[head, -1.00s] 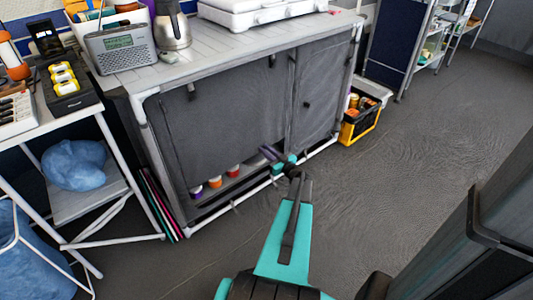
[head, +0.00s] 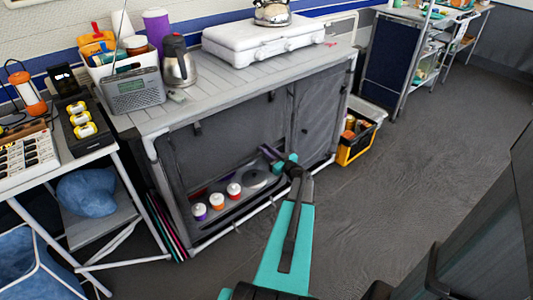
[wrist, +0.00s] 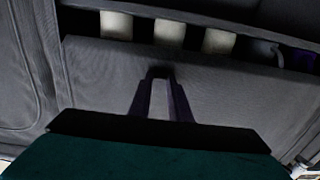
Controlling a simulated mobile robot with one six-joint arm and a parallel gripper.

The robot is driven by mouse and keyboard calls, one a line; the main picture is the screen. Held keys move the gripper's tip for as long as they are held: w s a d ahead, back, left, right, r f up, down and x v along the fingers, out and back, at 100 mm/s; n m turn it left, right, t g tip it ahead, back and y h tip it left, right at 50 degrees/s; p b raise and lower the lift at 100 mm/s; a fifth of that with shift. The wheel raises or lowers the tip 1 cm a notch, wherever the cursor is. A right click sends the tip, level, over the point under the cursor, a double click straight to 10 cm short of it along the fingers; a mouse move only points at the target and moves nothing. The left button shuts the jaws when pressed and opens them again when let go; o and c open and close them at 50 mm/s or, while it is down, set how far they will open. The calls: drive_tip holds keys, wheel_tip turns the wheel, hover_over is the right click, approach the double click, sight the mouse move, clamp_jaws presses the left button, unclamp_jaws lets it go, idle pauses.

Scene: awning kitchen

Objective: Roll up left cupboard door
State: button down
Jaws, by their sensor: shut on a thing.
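The left cupboard door (head: 225,142) is a dark grey fabric panel on the front of the cabinet. It is partly raised, with a gap below it showing the shelf and several white-lidded jars (head: 217,201). My gripper (head: 270,156) is at the door's lower right part, with its fingers shut on it. In the wrist view the gripper (wrist: 160,75) meets the grey fabric of the door (wrist: 100,75) at a small dark spot. The exact grip is hard to make out. Pale jars (wrist: 168,32) show in the gap at the top of that view.
The closed right cupboard door (head: 318,105) is beside it. A kettle (head: 178,62), a radio (head: 134,92) and a white stove (head: 262,38) stand on the countertop. A side table (head: 85,158) is at left, a yellow-black crate (head: 357,140) at right. Floor in front is open.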

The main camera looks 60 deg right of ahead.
wheel_tip(320, 180, up, 24)
drive_tip(key=p, duration=1.4)
drive_tip(key=shift+r+p, duration=0.1)
drive_tip(key=shift+p, duration=0.25)
drive_tip(key=shift+d, duration=0.1)
drive_tip(key=c, duration=1.6)
unclamp_jaws()
drive_tip(key=shift+r, duration=0.1)
drive_tip(key=shift+c, duration=0.2)
drive_tip(key=shift+s, duration=0.15)
drive_tip(key=b+v, duration=0.1)
drive_tip(key=v, duration=1.2)
drive_tip(key=shift+s+a+b, duration=0.25)
drive_tip(key=shift+b, duration=0.05)
drive_tip(key=shift+w, duration=0.15)
